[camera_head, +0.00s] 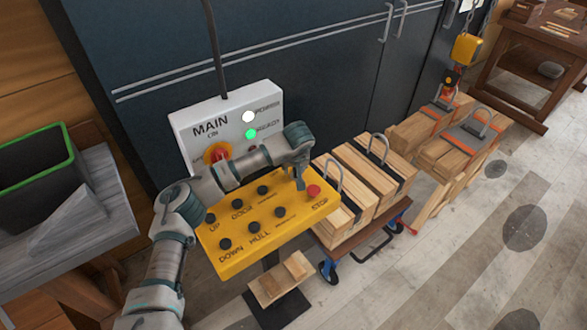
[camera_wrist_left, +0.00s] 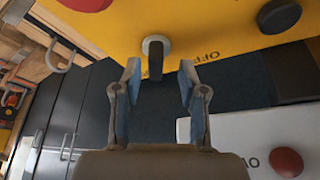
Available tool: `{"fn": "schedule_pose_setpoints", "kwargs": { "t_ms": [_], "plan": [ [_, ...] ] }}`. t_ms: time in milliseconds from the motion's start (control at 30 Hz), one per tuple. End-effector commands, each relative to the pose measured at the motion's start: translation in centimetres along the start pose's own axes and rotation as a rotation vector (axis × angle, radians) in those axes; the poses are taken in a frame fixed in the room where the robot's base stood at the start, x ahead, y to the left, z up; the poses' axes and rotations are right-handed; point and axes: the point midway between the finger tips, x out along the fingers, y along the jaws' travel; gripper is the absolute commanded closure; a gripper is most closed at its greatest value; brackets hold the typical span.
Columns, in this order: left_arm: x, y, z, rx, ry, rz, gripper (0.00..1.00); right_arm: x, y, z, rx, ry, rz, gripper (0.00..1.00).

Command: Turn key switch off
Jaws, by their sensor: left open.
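The key switch (camera_wrist_left: 155,47), a grey ring with a dark key, is on the yellow control panel (camera_head: 225,261) in the left wrist view, with an OFF label beside it. The key points toward the space between my fingers. My left gripper (camera_wrist_left: 160,72) is open, its two fingertips on either side of the key with gaps showing; nothing is held. In the head view the left gripper (camera_head: 300,184) is over the panel's upper right part, near the red stop button (camera_head: 313,191), and the arm hides the key switch. My right gripper is not in view.
The white MAIN box (camera_head: 267,101), with a white lamp, a green lamp and a red switch (camera_head: 217,153), stands behind my arm. Several black buttons (camera_head: 254,227) cover the panel. Strapped timber stacks (camera_head: 366,177) are at right. Floor is free at lower right.

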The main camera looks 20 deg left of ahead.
Motion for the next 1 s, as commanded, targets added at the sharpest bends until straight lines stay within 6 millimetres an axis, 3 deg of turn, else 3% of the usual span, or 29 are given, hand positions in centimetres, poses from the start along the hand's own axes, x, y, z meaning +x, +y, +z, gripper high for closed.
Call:
{"fn": "schedule_pose_setpoints", "kwargs": {
  "t_ms": [200, 433, 467, 600, 633, 1000],
  "plan": [
    [1.6, -0.1, -0.1, -0.001, -0.002, 0.001, 0.58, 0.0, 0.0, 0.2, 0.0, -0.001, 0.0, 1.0],
    [1.7, -0.3, -0.1, -0.001, -0.002, 0.004, 0.58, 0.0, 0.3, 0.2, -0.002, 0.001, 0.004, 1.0],
    [1.7, -0.4, -0.1, -0.002, -0.002, 0.004, 0.61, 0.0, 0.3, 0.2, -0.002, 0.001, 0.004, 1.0],
    [1.7, -0.3, -0.1, -0.001, -0.002, 0.004, 0.96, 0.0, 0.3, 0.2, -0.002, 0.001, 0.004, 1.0],
    [1.7, -0.3, -0.1, -0.001, -0.002, 0.003, 1.0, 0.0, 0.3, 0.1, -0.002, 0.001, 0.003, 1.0],
    [1.7, -0.3, -0.1, -0.023, -0.001, -0.01, 1.0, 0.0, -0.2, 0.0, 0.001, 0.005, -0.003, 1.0]
  ]
}}
